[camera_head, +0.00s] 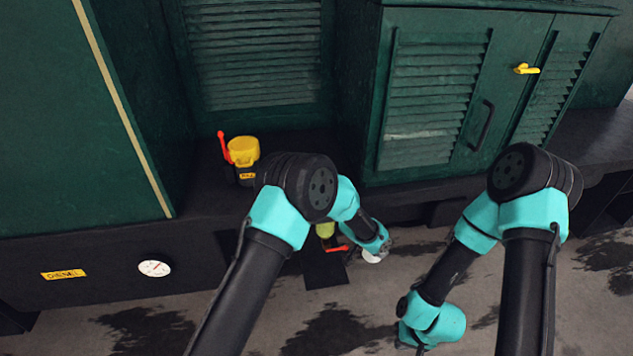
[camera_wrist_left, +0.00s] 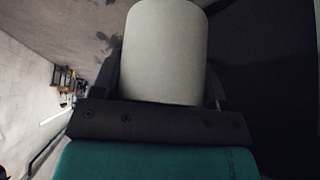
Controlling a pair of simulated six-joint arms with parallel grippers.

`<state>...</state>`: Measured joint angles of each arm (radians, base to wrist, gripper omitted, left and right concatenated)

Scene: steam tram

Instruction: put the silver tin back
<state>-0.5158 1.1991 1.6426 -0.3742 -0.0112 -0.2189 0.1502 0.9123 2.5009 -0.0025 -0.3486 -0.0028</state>
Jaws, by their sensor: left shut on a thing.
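The silver tin (camera_wrist_left: 165,50) is a plain pale grey cylinder that fills the upper middle of the left wrist view. My left gripper (camera_wrist_left: 163,85) is shut on it, with a dark finger at each side. In the head view, a small pale patch (camera_head: 373,257) shows at the end of my left arm; I cannot tell whether it is the tin. My right gripper (camera_head: 424,346) is low in the head view, mostly hidden by its own wrist, and its fingers cannot be made out.
A yellow-topped container (camera_head: 243,151) with a red lever stands on the dark ledge. A green louvred cabinet (camera_head: 440,90) with a yellow latch (camera_head: 526,69) stands at right. A round white gauge (camera_head: 154,268) and a yellow label (camera_head: 63,274) are on the front edge.

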